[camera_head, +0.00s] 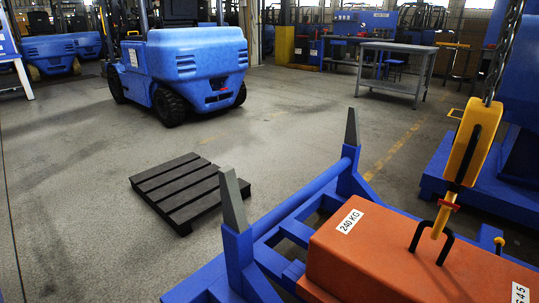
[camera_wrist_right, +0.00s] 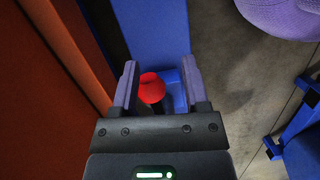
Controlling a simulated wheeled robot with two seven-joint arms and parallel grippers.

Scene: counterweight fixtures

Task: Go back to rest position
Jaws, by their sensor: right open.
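My right gripper (camera_wrist_right: 159,68) shows in the right wrist view with its two purple-grey fingers apart. A red knob (camera_wrist_right: 151,86) lies between the fingers in the picture, with visible gaps on both sides; I cannot tell how deep it sits between them. Neither gripper shows in the head view. An orange counterweight (camera_head: 385,255) marked 240 KG rests on a blue frame (camera_head: 290,205) at the lower right. A yellow hook block (camera_head: 471,142) on a chain reaches down to the black lifting loop (camera_head: 431,243) on its top.
An orange-red surface (camera_wrist_right: 45,90) runs close along the left of my right gripper, and a blue beam (camera_wrist_right: 150,30) lies beyond it. A dark pallet (camera_head: 190,190) lies on the floor, with a blue forklift (camera_head: 185,65) behind. Open floor surrounds the pallet. A grey workbench (camera_head: 398,65) stands farther back.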

